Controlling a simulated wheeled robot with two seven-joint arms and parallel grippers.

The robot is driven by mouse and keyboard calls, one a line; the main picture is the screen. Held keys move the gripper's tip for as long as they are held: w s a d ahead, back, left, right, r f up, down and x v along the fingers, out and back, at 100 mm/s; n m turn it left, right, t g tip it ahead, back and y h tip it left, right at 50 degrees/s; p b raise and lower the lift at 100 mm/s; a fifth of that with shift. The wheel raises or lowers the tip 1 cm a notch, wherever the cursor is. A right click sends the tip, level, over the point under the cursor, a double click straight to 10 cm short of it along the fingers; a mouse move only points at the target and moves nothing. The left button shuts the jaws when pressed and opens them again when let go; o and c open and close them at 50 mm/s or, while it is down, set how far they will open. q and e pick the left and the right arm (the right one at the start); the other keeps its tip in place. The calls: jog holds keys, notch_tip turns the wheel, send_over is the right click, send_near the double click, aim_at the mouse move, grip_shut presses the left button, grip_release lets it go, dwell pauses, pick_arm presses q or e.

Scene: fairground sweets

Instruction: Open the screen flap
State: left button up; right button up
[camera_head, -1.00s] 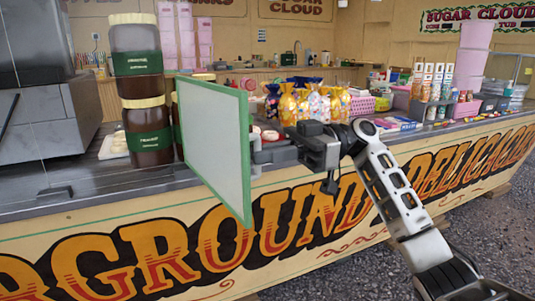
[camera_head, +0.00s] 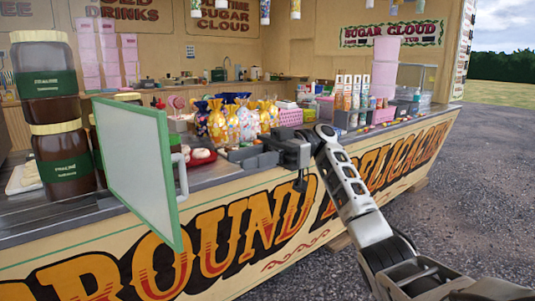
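The screen flap (camera_head: 132,165) is a pale panel in a green frame. It stands upright at the left, swung out past the counter's front edge, at an angle to the counter. A light grey handle (camera_head: 182,176) sits on its right edge. My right gripper (camera_head: 236,155) is to the right of the handle, apart from it, with its fingers pointing left toward the flap. Its fingers look spread and nothing shows between them. My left gripper is not in view.
Big brown jars (camera_head: 58,160) with cream lids stand behind the flap at the left. Bright sweet bags (camera_head: 235,122), a pink basket (camera_head: 287,117) and cups crowd the counter (camera_head: 30,222) behind my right gripper. Gravel (camera_head: 440,210) in front is clear.

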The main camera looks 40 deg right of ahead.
jog(key=d, duration=0.5)
jog(key=shift+s, duration=0.2)
